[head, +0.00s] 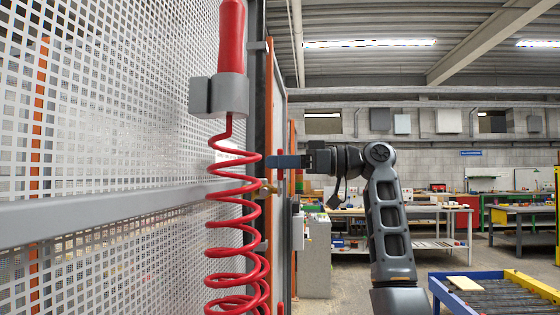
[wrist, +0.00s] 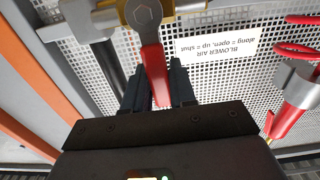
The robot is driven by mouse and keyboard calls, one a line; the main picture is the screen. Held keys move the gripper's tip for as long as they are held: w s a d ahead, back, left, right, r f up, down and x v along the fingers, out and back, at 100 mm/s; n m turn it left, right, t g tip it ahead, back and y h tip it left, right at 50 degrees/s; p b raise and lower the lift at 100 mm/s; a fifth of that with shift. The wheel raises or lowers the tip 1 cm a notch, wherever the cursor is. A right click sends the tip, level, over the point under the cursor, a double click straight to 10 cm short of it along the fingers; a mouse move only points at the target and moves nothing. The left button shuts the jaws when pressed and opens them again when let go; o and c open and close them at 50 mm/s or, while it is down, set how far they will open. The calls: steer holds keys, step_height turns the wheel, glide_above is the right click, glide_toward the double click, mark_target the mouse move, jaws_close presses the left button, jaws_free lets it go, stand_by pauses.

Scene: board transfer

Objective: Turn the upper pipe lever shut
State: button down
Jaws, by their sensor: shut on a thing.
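The upper pipe lever is a red handle (wrist: 154,75) on a brass valve (wrist: 146,14) in the wrist view. It runs from the valve down the picture, across the line of the pipe. My gripper (wrist: 157,92) is shut on this handle, with a dark finger on each side. In the head view my gripper (head: 284,161) reaches left to the panel, and the red lever (head: 280,176) stands about upright there, above a brass fitting (head: 268,188). A label (wrist: 217,46), upside down, reads "BLOWER AIR, along = open, up = shut".
A red coiled hose (head: 237,255) hangs from a red-handled tool in a grey holder (head: 219,95), close left of my gripper. Perforated mesh (head: 100,110) fills the left. Benches (head: 410,210) and a blue-yellow roller table (head: 495,295) stand right, with open floor between.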

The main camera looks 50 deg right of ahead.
steer(key=shift+w+d+f, duration=0.1)
stand_by(0.5)
steer(key=c, duration=1)
jaws_free()
steer(key=b+v, duration=0.2)
steer(key=v, duration=0.5)
steer(key=shift+s+d, duration=0.25)
steer(key=shift+s, duration=0.05)
